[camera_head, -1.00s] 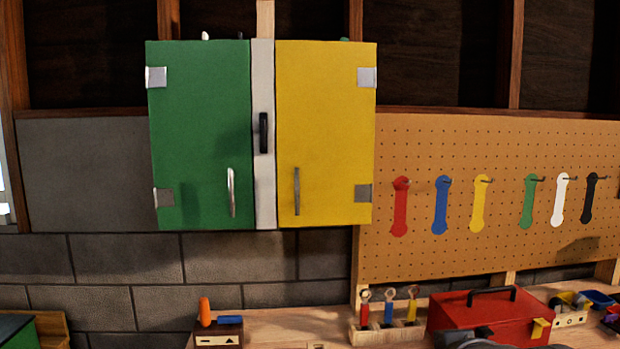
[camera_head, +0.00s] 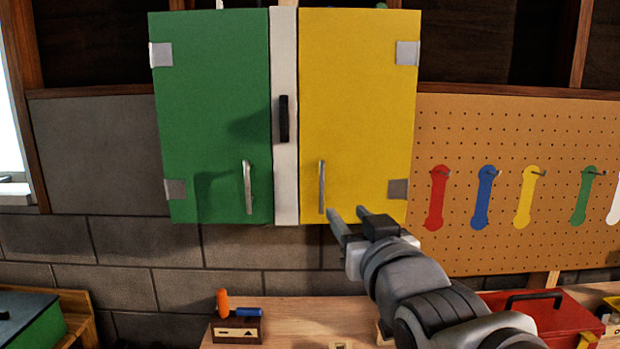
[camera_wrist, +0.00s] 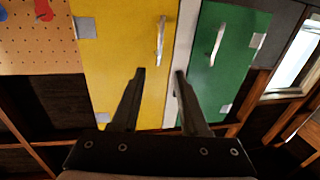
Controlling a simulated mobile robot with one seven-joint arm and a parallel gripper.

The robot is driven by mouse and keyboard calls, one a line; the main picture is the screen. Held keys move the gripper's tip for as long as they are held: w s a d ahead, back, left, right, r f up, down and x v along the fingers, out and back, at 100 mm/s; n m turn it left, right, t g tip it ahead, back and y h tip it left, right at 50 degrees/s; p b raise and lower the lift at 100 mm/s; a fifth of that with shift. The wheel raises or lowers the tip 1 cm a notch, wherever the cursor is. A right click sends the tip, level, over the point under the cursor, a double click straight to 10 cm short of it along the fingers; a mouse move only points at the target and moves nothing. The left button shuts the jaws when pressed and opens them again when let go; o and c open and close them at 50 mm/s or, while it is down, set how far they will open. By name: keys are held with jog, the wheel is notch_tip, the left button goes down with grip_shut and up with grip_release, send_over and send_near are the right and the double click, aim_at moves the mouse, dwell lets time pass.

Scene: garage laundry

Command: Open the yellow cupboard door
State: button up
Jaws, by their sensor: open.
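The yellow cupboard door (camera_head: 360,100) is shut, on the right half of a wall cupboard. Its upright metal handle (camera_head: 321,187) is near its lower left edge. My gripper (camera_head: 348,212) is open and empty, just right of and below that handle in the head view. In the wrist view, which looks turned over, the yellow door (camera_wrist: 110,50) is at left and its handle (camera_wrist: 160,42) lies beyond the open fingers (camera_wrist: 160,73). The handle is not between the fingers, and a gap seems to remain.
The green door (camera_head: 215,110) with its own handle (camera_head: 247,188) is shut on the left. A pale strip with a black handle (camera_head: 284,118) divides the doors. Below are a workbench (camera_head: 300,310) and a red toolbox (camera_head: 545,312).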

aim_at(323, 183)
jog(key=p+x, duration=0.3)
jog(key=x, duration=1.4)
jog(key=shift+w+d, duration=0.1)
jog(key=shift+w, duration=0.05)
grip_shut()
dwell(1.2)
